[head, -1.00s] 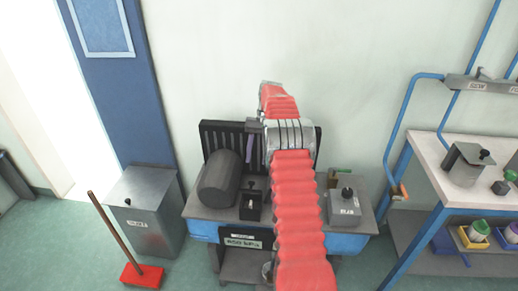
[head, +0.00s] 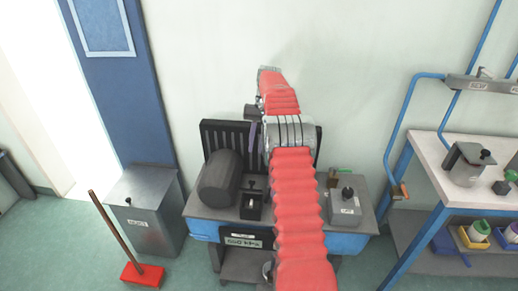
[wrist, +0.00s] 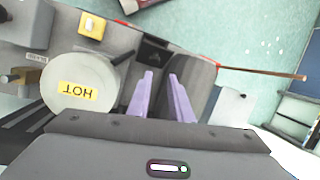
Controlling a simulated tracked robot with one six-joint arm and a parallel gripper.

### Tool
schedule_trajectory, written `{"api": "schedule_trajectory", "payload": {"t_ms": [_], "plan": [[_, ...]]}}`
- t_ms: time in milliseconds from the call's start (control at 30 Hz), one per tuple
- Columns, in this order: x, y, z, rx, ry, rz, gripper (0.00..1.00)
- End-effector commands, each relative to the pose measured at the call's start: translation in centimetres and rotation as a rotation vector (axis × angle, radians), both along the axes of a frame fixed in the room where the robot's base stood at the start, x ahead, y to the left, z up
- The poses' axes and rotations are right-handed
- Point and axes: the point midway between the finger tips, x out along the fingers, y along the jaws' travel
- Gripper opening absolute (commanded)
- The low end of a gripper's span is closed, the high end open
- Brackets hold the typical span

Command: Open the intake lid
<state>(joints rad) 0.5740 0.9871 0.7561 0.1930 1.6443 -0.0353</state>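My gripper (wrist: 160,75) shows two purple fingers held apart with nothing between them, above the bench. In the head view only a purple finger (head: 253,137) shows, near the dark slatted back panel. No lid can be read as marked intake. A small black box with a knob (head: 251,205) stands on the bench beside a dark cylinder (head: 219,178). Both also appear in the wrist view, the black box (wrist: 152,50) beyond the fingertips and the cylinder (wrist: 190,72) behind the right finger. A grey box with a dark knob (head: 345,208) sits at the bench's right end, its lid apparently shut.
A pale round drum marked HOT (wrist: 78,82) is left of the fingers in the wrist view. A lidded metal bin (head: 143,215) stands left of the bench. A red-based broom (head: 143,274) is on the floor. A shelf table (head: 436,165) with blue rails stands right.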

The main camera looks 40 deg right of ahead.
Motion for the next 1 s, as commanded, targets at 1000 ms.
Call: {"api": "schedule_trajectory", "payload": {"t_ms": [1000], "plan": [[-7.1, 17.8, 17.8, -0.209, -0.232, 0.188, 0.00]]}}
